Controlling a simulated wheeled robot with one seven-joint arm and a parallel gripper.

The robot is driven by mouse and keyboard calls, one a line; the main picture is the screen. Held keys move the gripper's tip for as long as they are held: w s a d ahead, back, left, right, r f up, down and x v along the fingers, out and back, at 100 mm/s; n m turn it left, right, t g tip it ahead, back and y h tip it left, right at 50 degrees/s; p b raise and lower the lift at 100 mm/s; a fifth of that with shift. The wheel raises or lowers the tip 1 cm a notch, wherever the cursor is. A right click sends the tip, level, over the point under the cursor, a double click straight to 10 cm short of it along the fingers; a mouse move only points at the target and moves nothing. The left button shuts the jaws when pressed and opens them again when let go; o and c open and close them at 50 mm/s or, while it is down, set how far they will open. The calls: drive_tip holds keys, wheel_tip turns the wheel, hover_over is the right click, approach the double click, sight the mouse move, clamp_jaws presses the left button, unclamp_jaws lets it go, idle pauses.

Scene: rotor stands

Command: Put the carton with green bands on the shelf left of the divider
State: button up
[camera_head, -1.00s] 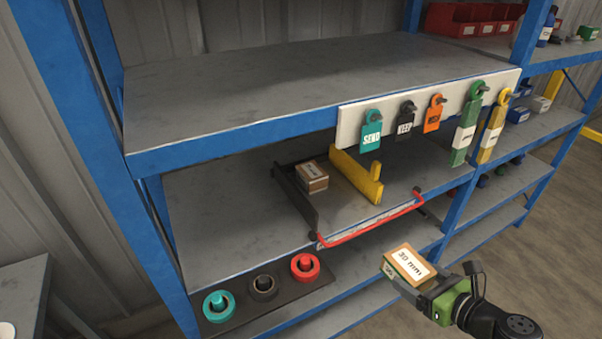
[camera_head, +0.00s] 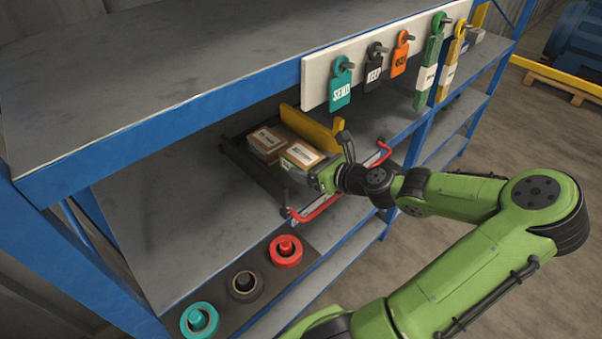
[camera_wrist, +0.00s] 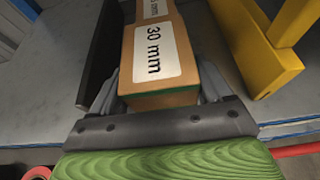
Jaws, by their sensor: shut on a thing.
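The carton (camera_head: 302,155) is brown with a white "30 mm" label; a thin green band shows along its near edge in the wrist view (camera_wrist: 165,101). My gripper (camera_head: 318,172) is shut on it, with a finger on each side in the wrist view (camera_wrist: 160,88). The carton is over the shelf, left of the yellow divider (camera_wrist: 283,75) and right of a dark side wall (camera_wrist: 98,55). A second carton (camera_head: 265,143) sits directly behind it, close or touching. I cannot tell whether the held carton rests on the shelf.
A red bar (camera_head: 335,198) runs along the lane's front edge. Tags such as the teal one (camera_head: 340,85) hang from a white board (camera_head: 385,52) above. Teal (camera_head: 199,320), black (camera_head: 244,285) and red (camera_head: 286,250) rings stand at the front left. Bare shelf (camera_head: 150,225) lies left of the lane.

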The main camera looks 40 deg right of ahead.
drive_tip(key=w, duration=0.2)
drive_tip(key=shift+w, duration=0.3)
drive_tip(key=f+b, duration=0.2)
drive_tip(key=f, duration=0.1)
drive_tip(key=shift+w+a, duration=0.1)
drive_tip(key=shift+w, duration=0.1)
drive_tip(key=shift+f+b, duration=0.35)
drive_tip(key=shift+f, duration=0.05)
drive_tip(key=shift+r, duration=0.15)
drive_tip(key=o, duration=1.1)
drive_tip(key=p+v, duration=0.4)
drive_tip(key=v, duration=0.7)
drive_tip(key=shift+s+r, duration=0.3)
drive_tip(key=shift+s, duration=0.2)
